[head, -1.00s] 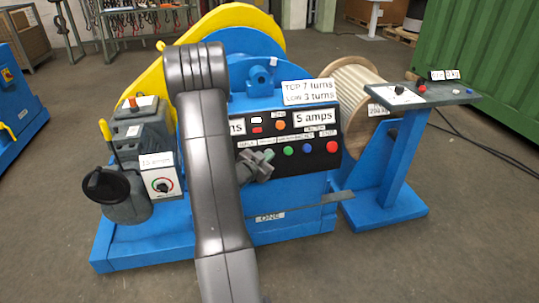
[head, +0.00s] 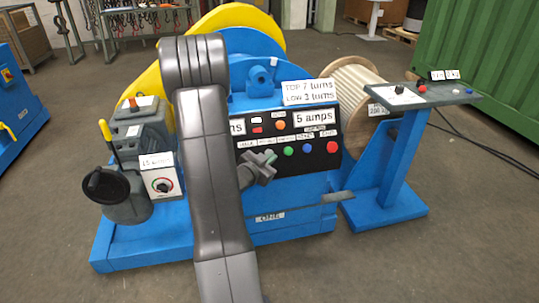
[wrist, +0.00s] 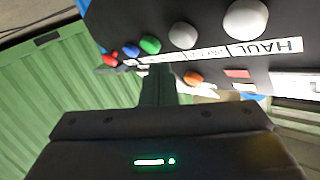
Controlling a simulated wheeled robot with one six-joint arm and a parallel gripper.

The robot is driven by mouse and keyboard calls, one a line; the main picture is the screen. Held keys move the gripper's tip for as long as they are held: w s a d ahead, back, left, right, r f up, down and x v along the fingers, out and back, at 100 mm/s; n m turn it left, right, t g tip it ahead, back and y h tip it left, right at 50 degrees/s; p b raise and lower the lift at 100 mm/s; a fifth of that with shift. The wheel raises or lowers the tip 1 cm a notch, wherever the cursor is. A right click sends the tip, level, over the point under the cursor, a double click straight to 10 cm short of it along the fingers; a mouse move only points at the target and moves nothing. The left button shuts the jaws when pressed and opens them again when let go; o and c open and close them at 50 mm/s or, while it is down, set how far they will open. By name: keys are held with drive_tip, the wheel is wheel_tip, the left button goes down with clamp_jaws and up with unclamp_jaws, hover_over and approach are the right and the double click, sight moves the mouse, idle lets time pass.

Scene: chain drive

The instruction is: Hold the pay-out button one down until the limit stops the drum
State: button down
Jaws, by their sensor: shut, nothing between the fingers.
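The sloped black control panel (head: 318,165) on the blue winch has a row of round buttons. The wrist view shows it upside down, with a white button (wrist: 246,19) by the label HAUL, a grey one (wrist: 183,35), then green (wrist: 150,44), blue and red. The label by the grey button is too small to read, so I cannot tell for sure which is pay-out one. My gripper (wrist: 160,70) is shut and empty, its tip close to the panel near the grey and green buttons. I cannot tell whether it touches a button. In the head view my gripper (head: 270,160) hides part of the row.
A sign (head: 309,92) reads TOP 7 turns, LOW 2 turns. The rope drum (head: 355,90) is behind the panel at right. A blue stand (head: 395,165) carries a small control shelf. A handwheel lever (head: 107,187) and a dial box (head: 163,184) stand at left.

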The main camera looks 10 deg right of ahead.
drive_tip(key=shift+s+r, duration=0.4)
drive_tip(key=shift+s, duration=0.4)
drive_tip(key=shift+s+r, duration=0.4)
drive_tip(key=shift+s, duration=0.35)
drive_tip(key=shift+w+f, duration=0.1)
drive_tip(key=shift+w, duration=0.05)
drive_tip(key=shift+s+d+r+p, duration=0.1)
drive_tip(key=shift+s+r+p, duration=0.35)
drive_tip(key=shift+s, duration=0.5)
drive_tip(key=shift+s+r+p, duration=0.25)
drive_tip(key=shift+s+r, duration=0.25)
drive_tip(key=shift+s, duration=0.4)
